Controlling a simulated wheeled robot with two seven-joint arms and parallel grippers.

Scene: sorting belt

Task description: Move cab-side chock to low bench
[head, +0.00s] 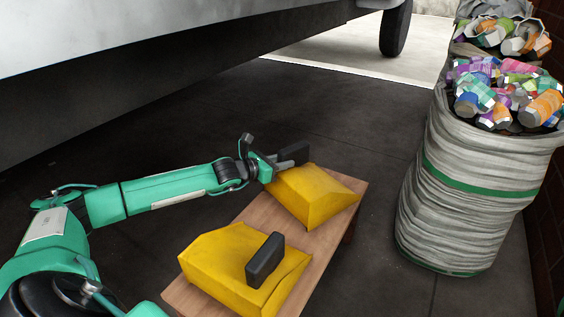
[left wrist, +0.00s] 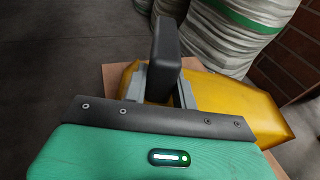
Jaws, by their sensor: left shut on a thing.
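Two yellow wedge chocks with black handles are at the low wooden bench (head: 251,214). My left gripper (head: 287,160) is shut on the black handle (left wrist: 166,60) of the far chock (head: 315,202). This chock also shows in the left wrist view (left wrist: 225,100), behind the fingers. It appears to sit on the far end of the bench; its underside is hidden. The near chock (head: 222,262) sits on the near end, its handle (head: 265,260) upright and free. The frames do not mark which chock is cab-side. My right gripper is not in view.
A tall grey sack (head: 455,190) full of crushed cans (head: 505,95) stands right of the bench, with another behind it. A truck body (head: 150,40) overhangs the upper left, with a wheel (head: 395,28) at the back. Dark floor between bench and truck is clear.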

